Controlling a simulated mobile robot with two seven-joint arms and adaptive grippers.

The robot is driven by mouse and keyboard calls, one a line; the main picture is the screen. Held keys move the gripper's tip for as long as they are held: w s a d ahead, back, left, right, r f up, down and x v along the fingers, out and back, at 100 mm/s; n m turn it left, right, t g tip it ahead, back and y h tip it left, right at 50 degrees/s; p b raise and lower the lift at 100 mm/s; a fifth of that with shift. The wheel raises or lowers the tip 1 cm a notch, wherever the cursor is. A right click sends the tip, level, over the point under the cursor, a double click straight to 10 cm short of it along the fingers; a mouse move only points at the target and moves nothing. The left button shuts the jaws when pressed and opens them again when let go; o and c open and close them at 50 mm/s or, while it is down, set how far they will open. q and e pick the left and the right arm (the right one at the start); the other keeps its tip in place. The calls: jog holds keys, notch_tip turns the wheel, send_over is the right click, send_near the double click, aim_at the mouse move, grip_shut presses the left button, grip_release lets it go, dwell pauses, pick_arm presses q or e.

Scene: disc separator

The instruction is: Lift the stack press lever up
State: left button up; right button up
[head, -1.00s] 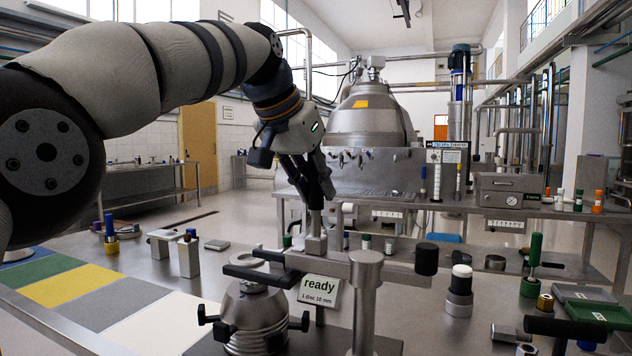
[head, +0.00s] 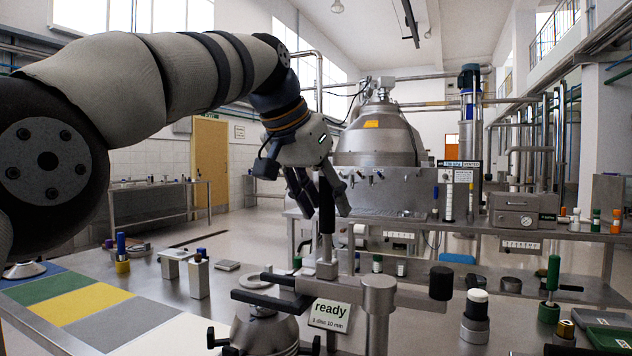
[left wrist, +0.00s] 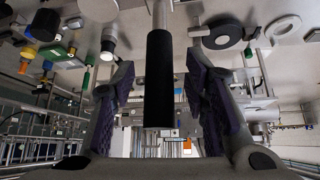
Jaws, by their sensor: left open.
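The stack press (head: 378,300) stands at the front middle of the table in the head view. A lever with a black grip (head: 326,222) stands upright on a metal block (head: 327,268) at the press. My left gripper (head: 323,205) is around the upper part of this grip, fingers spread. In the left wrist view, the black grip (left wrist: 158,85) runs between the two open fingers of the left gripper (left wrist: 158,72), with a visible gap on both sides. A short arm with a black knob (head: 440,283) points right from the press post. My right gripper is not in view.
A white-topped cylinder (head: 476,305) and a green-handled tool (head: 552,280) stand to the right. Metal blocks (head: 198,278) and coloured table panels lie left.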

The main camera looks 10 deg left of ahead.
pick_arm(q)
jog(key=v, duration=1)
